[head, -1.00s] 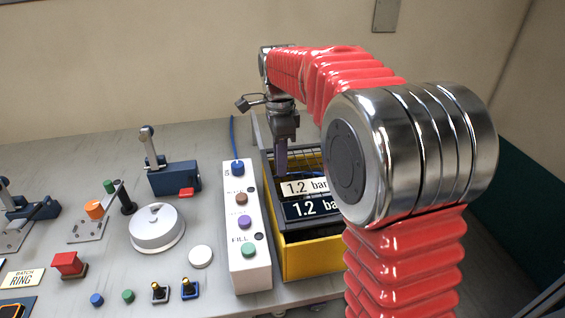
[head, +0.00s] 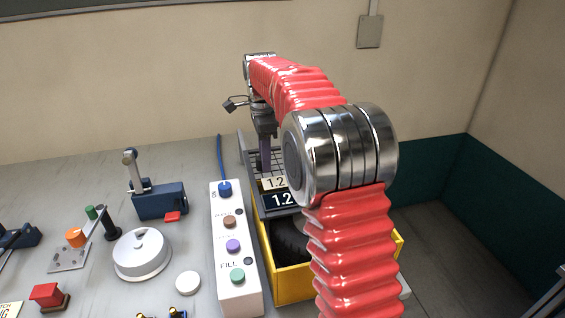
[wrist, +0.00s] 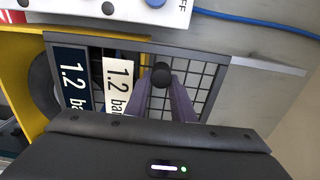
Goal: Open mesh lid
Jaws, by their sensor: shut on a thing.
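The mesh lid (head: 262,160) is a dark grid in a grey frame over the yellow box (head: 295,290). It bears a white plate and a dark plate, each marked 1.2 bar. In the wrist view, the lid (wrist: 211,83) has a round black knob (wrist: 161,76) on its mesh. My gripper (head: 265,168) is at the lid, and in the wrist view its two purple fingers (wrist: 161,84) close on the knob from both sides. The near part of the box is uncovered and a black tyre (head: 290,238) shows inside. My arm hides part of the lid and box.
A white button box (head: 236,260) with coloured buttons stands close to the left of the yellow box. A blue cable (head: 220,155) runs behind it. A blue lever unit (head: 160,200) and a white round dial (head: 141,253) are further left. A wall is behind.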

